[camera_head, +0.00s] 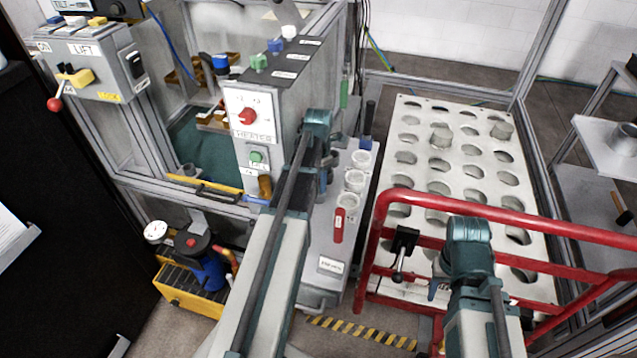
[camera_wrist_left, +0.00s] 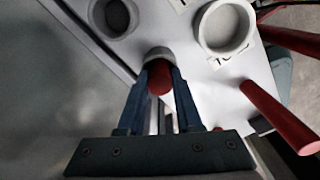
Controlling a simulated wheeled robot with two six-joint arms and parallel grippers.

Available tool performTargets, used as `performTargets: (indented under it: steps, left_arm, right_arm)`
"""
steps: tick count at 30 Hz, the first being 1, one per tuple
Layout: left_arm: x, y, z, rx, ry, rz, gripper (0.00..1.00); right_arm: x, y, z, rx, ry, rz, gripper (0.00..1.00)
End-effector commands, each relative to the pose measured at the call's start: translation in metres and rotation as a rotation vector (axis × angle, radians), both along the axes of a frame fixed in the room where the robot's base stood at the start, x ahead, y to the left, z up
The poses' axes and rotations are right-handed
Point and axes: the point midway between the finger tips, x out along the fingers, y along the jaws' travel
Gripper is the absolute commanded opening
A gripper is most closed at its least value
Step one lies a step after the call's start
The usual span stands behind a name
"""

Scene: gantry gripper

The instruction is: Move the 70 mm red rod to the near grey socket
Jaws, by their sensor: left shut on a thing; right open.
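My left gripper (camera_wrist_left: 160,92) is shut on a red rod (camera_wrist_left: 159,77), whose rounded red end shows between the blue fingers. A pale grey ring shows just past that end; I cannot tell if the rod is inside it. In the head view the left gripper (camera_head: 326,168) is mostly hidden by my own arm, over the sloping grey panel (camera_head: 333,265). Light grey round sockets (camera_head: 354,181) stand in a row right of it. One socket (camera_wrist_left: 224,28) shows in the left wrist view beside a darker one (camera_wrist_left: 112,15). My right gripper (camera_head: 437,288) is open and empty, partly hidden by its wrist.
A labelled red rod (camera_head: 338,225) stands on the panel near the sockets. The heater box (camera_head: 248,120) is left of my left arm. A red rail (camera_head: 520,215) crosses in front of the white perforated plate (camera_head: 470,205). A yellow pump tray (camera_head: 190,300) stands on the floor.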

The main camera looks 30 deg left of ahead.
Motion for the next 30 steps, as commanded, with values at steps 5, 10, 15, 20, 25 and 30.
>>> performTargets:
  steps: [5,10,15,20,25,30]
  left_arm:
    - [-0.004,-0.002,-0.009,-0.002,0.007,-0.002,0.00]
    - [-0.006,-0.003,-0.009,-0.003,0.010,-0.003,0.53]
    - [-0.006,-0.004,-0.009,-0.003,0.010,-0.005,0.64]
    - [-0.007,-0.005,-0.001,-0.003,0.010,-0.006,0.64]
    - [-0.007,-0.004,0.018,-0.003,0.009,-0.005,0.64]
    - [-0.005,-0.003,0.045,-0.003,0.007,-0.003,0.64]
  right_arm:
    - [0.000,0.000,-0.009,0.000,0.000,0.000,0.50]
    - [0.000,0.000,-0.009,0.000,0.000,0.000,0.50]
    - [0.000,0.000,-0.009,0.000,0.000,0.000,0.50]
    - [0.000,0.000,-0.001,0.000,0.000,0.000,0.50]
    - [0.000,0.000,0.019,0.000,0.000,0.000,0.50]
    - [0.000,0.000,0.045,0.000,0.000,0.000,0.50]
